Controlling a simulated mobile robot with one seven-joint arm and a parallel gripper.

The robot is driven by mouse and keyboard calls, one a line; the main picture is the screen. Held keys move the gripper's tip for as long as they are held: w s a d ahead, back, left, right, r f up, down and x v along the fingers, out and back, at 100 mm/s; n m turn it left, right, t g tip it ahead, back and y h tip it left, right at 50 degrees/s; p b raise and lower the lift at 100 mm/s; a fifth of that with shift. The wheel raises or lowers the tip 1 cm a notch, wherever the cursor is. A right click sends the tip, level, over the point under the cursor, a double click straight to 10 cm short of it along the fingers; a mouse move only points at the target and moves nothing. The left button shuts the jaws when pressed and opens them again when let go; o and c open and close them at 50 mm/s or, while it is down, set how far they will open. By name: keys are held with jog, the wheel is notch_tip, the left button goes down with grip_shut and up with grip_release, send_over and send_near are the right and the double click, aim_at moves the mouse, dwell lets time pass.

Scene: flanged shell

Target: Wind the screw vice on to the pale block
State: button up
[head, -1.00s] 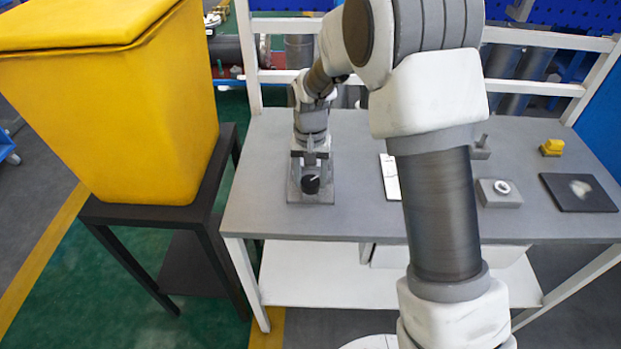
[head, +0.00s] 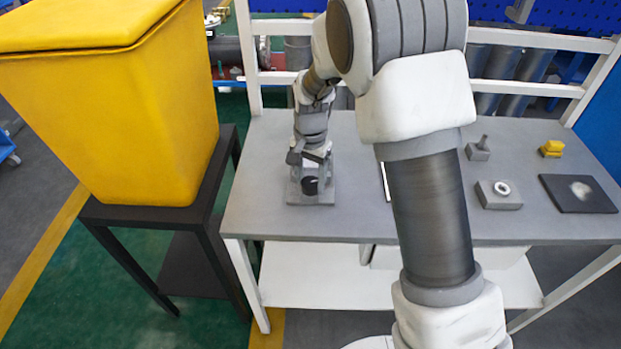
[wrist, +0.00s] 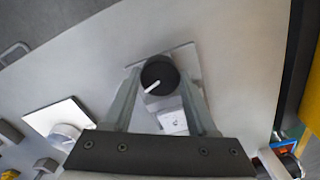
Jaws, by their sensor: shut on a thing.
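The screw vice is a grey plate-based fixture (head: 320,199) at the left front of the table, with a round black knob (head: 310,186). The knob also shows in the wrist view (wrist: 157,78), with a white pointer line on its top. My gripper (wrist: 160,80) has one finger on each side of the knob and is shut on it. The pale block (wrist: 172,121) shows in the wrist view just below the knob, between my fingers. Any gap between the vice's screw and the block is hidden.
A grey block with a white ring (head: 500,194), a dark plate (head: 578,194), a small yellow part (head: 551,148) and a grey part with a post (head: 478,150) stand at the table's right. A yellow bin (head: 120,110) stands left of the table.

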aim_at(310, 182)
jog(key=o, duration=1.4)
jog(key=shift+c, duration=0.2)
notch_tip(310, 182, up, 18)
jog(key=p, duration=0.1)
jog(key=shift+f, duration=0.25)
